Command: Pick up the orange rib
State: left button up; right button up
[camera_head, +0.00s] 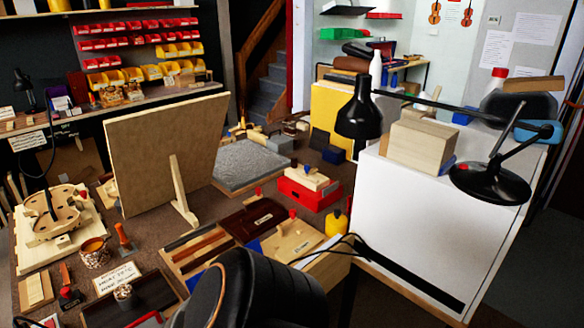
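I cannot say with certainty which piece is the orange rib. In the head view, orange-brown strips (199,250) lie in a shallow wooden tray (168,262) near the front middle of the bench. An upright orange-red piece (124,237) stands further left, beside a patterned pot (95,257) with an orange top. Neither of my grippers shows in this view. A large black rounded shape with an orange edge fills the bottom middle and hides part of the bench's front.
A big upright board (165,150) stands on the bench behind the pot. A violin mould (52,215) lies at the left. A red box (308,193) and yellow bottle (337,222) stand right of centre. A white cabinet (430,225) with a black lamp (490,183) bounds the right.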

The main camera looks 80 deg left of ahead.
aim_at(189, 251)
jog(key=u, duration=1.55)
